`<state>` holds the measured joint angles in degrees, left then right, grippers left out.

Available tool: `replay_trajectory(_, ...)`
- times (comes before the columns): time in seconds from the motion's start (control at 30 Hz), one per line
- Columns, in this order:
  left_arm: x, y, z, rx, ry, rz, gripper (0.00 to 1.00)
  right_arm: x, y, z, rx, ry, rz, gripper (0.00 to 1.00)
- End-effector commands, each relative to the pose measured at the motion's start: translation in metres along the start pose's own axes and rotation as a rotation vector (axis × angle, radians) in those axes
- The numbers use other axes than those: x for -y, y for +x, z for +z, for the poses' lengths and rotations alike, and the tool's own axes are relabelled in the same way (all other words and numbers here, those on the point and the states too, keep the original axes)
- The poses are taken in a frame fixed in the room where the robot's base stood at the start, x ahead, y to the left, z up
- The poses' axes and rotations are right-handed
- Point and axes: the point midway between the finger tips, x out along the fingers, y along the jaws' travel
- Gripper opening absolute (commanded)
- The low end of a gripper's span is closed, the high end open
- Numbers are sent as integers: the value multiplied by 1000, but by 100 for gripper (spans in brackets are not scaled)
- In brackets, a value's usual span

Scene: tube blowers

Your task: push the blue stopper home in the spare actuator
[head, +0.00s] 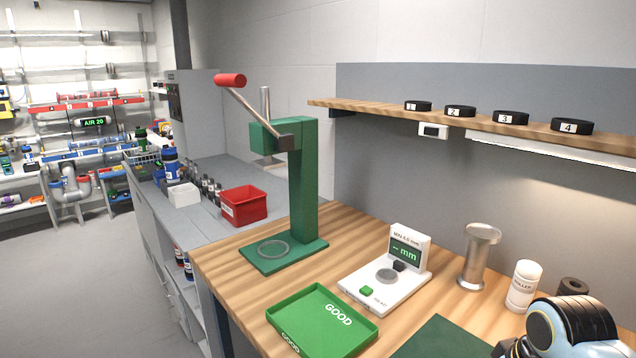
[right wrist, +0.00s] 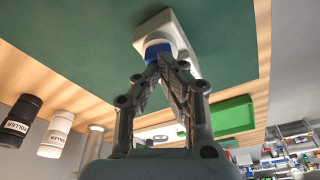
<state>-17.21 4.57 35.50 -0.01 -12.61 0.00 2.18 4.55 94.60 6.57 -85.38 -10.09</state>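In the right wrist view a white block-like body (right wrist: 178,32), which looks like the spare actuator, lies on a dark green mat (right wrist: 90,45). The blue stopper (right wrist: 154,49) shows at its near end, directly ahead of my right gripper (right wrist: 163,60). The gripper's fingers are drawn together at the tips, close to or touching the blue stopper; contact and how deep the stopper sits cannot be told. In the head view only part of my right arm (head: 575,325) shows at the lower right; actuator and stopper are out of that view. My left gripper is not in view.
The wooden bench holds a green lever press (head: 300,190), a gauge (head: 385,280), a green GOOD tray (head: 322,318), a metal post (head: 478,258) and a white roller bottle (head: 523,287). A shelf (head: 470,125) with numbered black rings runs along the wall.

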Motion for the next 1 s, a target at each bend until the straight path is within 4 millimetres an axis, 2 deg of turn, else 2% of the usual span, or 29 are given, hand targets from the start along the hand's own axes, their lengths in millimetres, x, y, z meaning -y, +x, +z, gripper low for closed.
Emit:
replay_trajectory(0.17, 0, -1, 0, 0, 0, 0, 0, 0, 0, 2, 4, 0, -1, 0)
replay_trajectory(0.53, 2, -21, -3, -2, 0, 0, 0, 0, -33, -6, 1, 0, 0, 0)
replay_trajectory(0.8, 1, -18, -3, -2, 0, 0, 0, 0, -52, -10, 1, 0, 0, 0)
replay_trajectory(1.0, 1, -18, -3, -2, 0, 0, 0, 0, -58, -11, 2, 0, 0, 0)
